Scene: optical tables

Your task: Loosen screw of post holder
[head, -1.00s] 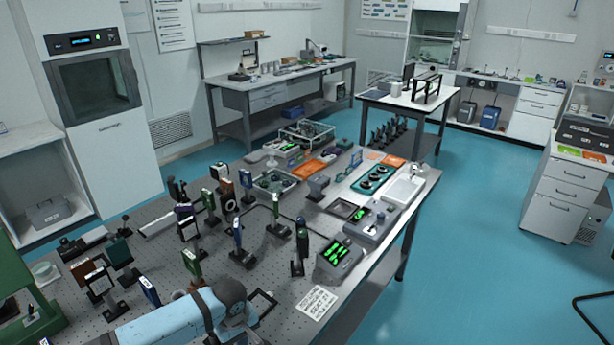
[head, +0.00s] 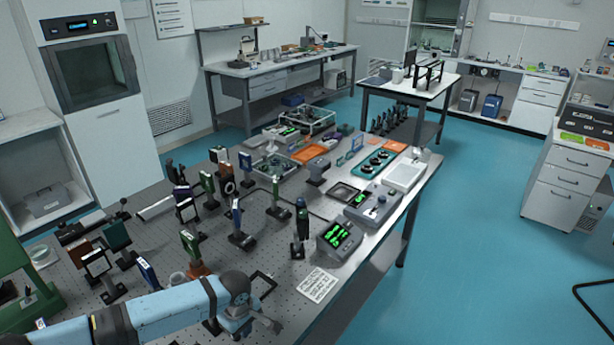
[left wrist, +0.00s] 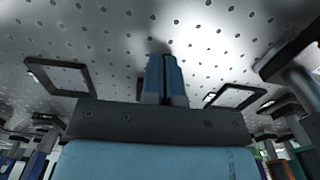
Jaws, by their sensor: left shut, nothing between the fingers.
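Several post holders with dark bases and upright optics stand on the perforated table (head: 130,320). One dark post holder with a tall post (head: 300,232) stands left of the green-lit meter, beyond my left gripper. Which one has the screw to loosen I cannot tell, and no screw is clearly visible. My left gripper (head: 262,325) is low over the table's front edge area, shut and empty. In the left wrist view its blue fingers (left wrist: 166,78) are together over the bare perforated surface, with a grey post (left wrist: 302,88) to the right, apart from them. My right gripper is not in view.
A black square frame (head: 263,284) is just behind my left gripper. A printed white card (head: 318,284) and a green-lit meter (head: 336,245) are to the right. A mirror mount (head: 192,250) and others crowd the left. Blue floor is open at the right.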

